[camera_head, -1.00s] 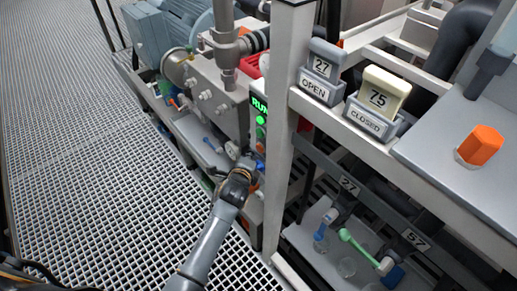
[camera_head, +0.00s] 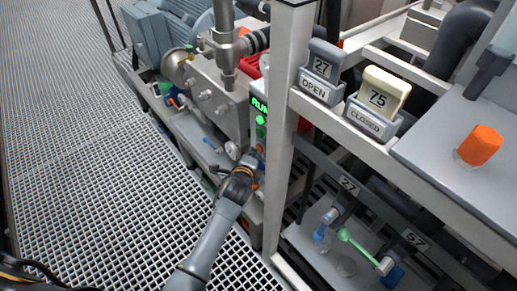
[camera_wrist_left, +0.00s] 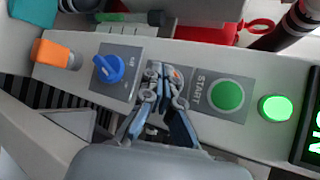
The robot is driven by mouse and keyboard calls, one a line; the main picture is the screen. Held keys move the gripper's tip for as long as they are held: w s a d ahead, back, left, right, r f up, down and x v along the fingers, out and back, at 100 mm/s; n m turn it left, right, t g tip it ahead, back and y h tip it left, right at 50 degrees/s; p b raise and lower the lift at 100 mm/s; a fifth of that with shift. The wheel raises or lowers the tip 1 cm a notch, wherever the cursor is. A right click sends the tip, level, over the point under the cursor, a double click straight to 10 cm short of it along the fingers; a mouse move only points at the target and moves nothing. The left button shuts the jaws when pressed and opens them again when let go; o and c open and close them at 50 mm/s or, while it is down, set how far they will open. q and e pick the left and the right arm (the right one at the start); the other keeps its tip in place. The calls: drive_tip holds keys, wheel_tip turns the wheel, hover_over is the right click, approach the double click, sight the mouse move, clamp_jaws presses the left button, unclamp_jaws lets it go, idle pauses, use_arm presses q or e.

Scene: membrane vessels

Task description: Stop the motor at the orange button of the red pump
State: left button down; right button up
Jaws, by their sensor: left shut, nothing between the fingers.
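My left gripper (camera_head: 246,165) reaches a control panel beside the white post in the head view. In the left wrist view the left gripper (camera_wrist_left: 164,76) is shut and empty, its tips over the panel between a blue knob (camera_wrist_left: 108,68) and a green START button (camera_wrist_left: 227,95). A green lamp (camera_wrist_left: 276,107) is lit. The green run display (camera_head: 260,106) is lit. Red pump parts (camera_head: 250,72) show behind the post. My right gripper is not in view.
An orange block (camera_wrist_left: 56,53) sits at the panel's left end. The white post (camera_head: 287,100) stands close right of my arm. An orange hexagonal knob (camera_head: 480,145) stands on the grey top at right. Grating floor (camera_head: 90,180) is clear at left.

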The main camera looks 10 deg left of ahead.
use_arm(q)
drive_tip(key=shift+w+d, duration=0.3)
drive_tip(key=shift+w, duration=0.05)
idle(0.4)
idle(0.3)
drive_tip(key=shift+s+a+p, duration=0.5)
drive_tip(key=shift+s+p, duration=0.15)
drive_tip(key=shift+s, duration=0.05)
drive_tip(key=s+a+p, duration=0.1)
drive_tip(key=s, duration=0.1)
drive_tip(key=s+a+p, duration=0.2)
idle(0.3)
idle(0.7)
